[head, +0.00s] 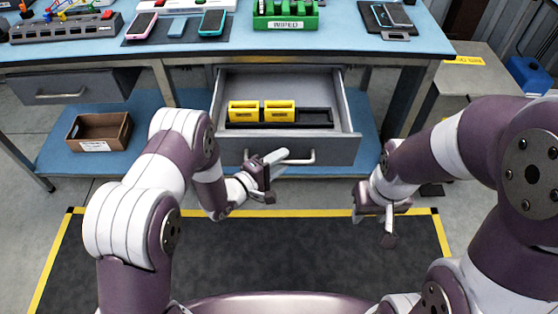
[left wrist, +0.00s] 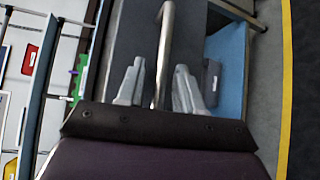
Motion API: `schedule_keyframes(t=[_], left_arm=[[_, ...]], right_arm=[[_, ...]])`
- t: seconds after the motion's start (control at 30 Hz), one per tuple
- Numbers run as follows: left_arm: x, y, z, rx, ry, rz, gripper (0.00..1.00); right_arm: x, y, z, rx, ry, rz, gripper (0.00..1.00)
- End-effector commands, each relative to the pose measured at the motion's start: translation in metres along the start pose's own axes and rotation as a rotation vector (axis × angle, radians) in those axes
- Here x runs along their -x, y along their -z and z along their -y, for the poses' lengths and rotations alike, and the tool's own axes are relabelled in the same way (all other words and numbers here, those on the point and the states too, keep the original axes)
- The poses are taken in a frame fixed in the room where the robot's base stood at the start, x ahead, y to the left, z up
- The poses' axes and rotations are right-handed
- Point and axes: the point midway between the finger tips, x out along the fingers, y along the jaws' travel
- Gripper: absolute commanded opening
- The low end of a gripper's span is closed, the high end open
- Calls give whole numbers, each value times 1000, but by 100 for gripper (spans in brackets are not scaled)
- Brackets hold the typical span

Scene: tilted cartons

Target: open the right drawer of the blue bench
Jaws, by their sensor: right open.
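The blue bench (head: 335,40) has its right drawer (head: 345,148) pulled out, with its inside in view. The drawer's bar handle (head: 303,160) runs across its grey front, and it also shows in the left wrist view (left wrist: 165,45). My left gripper (head: 280,160) is at the left part of this handle. In the left wrist view its two fingers (left wrist: 158,88) stand apart, one on each side of the bar, with gaps visible beside it. My right gripper (head: 389,228) is open and empty, low to the right of the drawer, over the mat's edge.
The left drawer (head: 75,88) is shut. A brown crate (head: 100,132) stands on the bench's lower shelf (head: 60,150). A dark mat with a yellow border (head: 310,212) lies in front. A grey cabinet stands right.

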Motion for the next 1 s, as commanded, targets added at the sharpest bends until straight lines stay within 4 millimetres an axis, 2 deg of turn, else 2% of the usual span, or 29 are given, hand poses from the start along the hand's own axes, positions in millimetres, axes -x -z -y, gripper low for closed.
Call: schedule_keyframes(t=[0.13,0.23,0.37,0.6,0.7,0.8,1.0], left_arm=[[3,0,0,0,0,0,36],[13,1,-1,1,-1,-2,36],[40,1,-1,2,1,-3,36],[99,2,-1,2,0,-5,36],[116,1,0,2,1,-4,36],[125,1,0,2,0,-2,36],[127,0,0,0,-1,0,36]], right_arm=[[0,0,0,0,0,0,43],[2,0,0,0,0,0,43],[4,0,0,0,0,0,43],[7,1,0,0,0,0,43],[7,1,0,0,0,0,43],[8,1,0,0,0,0,43],[8,1,0,0,0,0,43]])
